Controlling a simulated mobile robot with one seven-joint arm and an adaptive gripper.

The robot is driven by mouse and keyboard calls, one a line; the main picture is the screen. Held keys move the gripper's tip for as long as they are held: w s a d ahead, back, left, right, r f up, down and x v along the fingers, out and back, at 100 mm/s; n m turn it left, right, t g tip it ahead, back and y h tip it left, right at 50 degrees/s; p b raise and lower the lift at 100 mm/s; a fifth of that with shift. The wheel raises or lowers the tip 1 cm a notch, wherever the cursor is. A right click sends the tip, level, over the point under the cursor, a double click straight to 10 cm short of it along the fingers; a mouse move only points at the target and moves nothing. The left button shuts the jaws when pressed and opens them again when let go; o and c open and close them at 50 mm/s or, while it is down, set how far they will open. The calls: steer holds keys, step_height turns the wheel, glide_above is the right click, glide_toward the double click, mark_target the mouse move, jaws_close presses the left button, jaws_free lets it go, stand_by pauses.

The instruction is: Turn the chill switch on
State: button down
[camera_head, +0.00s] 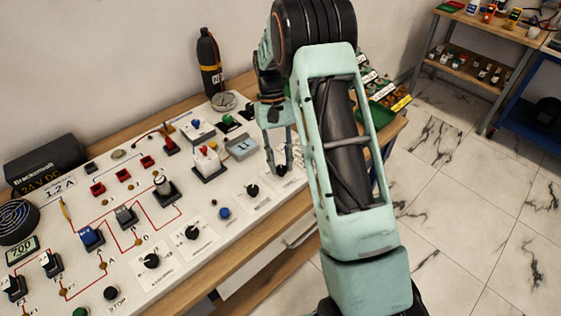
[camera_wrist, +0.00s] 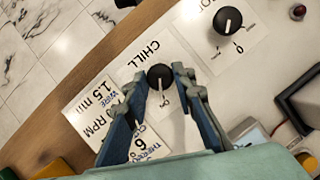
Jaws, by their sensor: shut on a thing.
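The chill switch is a round black knob (camera_wrist: 160,76) on a white plate marked CHILL (camera_wrist: 146,52), seen in the wrist view. A light pointer mark shows on the knob's lower part in that view, and small lettering lies below it. My gripper (camera_wrist: 159,80) has one finger on each side of the knob and is shut on it. In the head view my gripper (camera_head: 279,168) reaches down to the panel's right part, where the dark knob (camera_head: 282,170) shows partly behind the fingers.
A similar black knob (camera_wrist: 228,20) sits nearby on its own plate. Printed cards (camera_wrist: 98,103) lie close to the chill plate. The white panel (camera_head: 130,262) carries several other switches and knobs. A black bottle (camera_head: 209,62) stands behind it, and green bins (camera_head: 381,112) stand to the right.

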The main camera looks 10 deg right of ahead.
steer(key=c, duration=1.6)
jaws_free()
steer(key=v, duration=1.2)
